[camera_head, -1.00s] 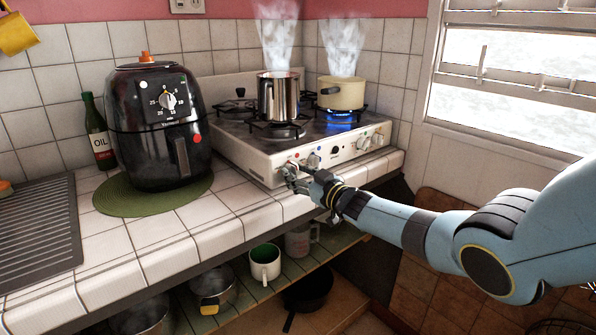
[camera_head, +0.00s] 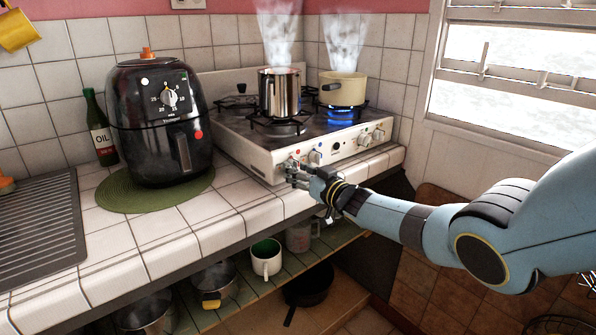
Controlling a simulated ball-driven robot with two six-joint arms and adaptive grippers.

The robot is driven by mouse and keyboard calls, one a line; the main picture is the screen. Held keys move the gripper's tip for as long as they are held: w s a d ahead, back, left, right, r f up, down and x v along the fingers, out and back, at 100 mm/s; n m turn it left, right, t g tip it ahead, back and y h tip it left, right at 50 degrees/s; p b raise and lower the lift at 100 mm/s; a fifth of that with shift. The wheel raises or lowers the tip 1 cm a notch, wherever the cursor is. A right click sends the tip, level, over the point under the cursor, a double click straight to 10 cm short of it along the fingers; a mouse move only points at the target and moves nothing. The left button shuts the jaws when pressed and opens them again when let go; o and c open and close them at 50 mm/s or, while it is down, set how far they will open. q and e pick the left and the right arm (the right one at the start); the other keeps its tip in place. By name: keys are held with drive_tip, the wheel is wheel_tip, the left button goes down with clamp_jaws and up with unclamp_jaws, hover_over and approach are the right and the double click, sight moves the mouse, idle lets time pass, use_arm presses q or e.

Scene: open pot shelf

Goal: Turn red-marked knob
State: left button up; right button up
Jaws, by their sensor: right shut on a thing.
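The white stove (camera_head: 262,154) stands on the tiled counter, with a row of knobs on its front panel. The red-marked knob (camera_head: 291,162) is the leftmost on the panel, with a small red dot just above it. My right gripper (camera_head: 290,169) is at this knob, shut on it. The fingers partly hide the knob, so its angle is not clear. The blue-marked knob (camera_head: 315,157) is just right of the fingers. My left gripper is not in view.
A steaming steel pot (camera_head: 279,93) stands on the front left burner. A steaming cream pot (camera_head: 343,89) stands behind it to the right, over a blue flame. A black air fryer (camera_head: 158,125) is left of the stove. An open shelf with mugs and pots lies below.

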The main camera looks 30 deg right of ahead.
drive_tip(key=o, duration=1)
drive_tip(key=shift+f, duration=0.15)
drive_tip(key=shift+o, duration=0.3)
drive_tip(key=shift+s, duration=0.1)
drive_tip(key=s, duration=1.1)
drive_tip(key=shift+s+d, duration=0.4)
drive_tip(key=shift+d, duration=0.05)
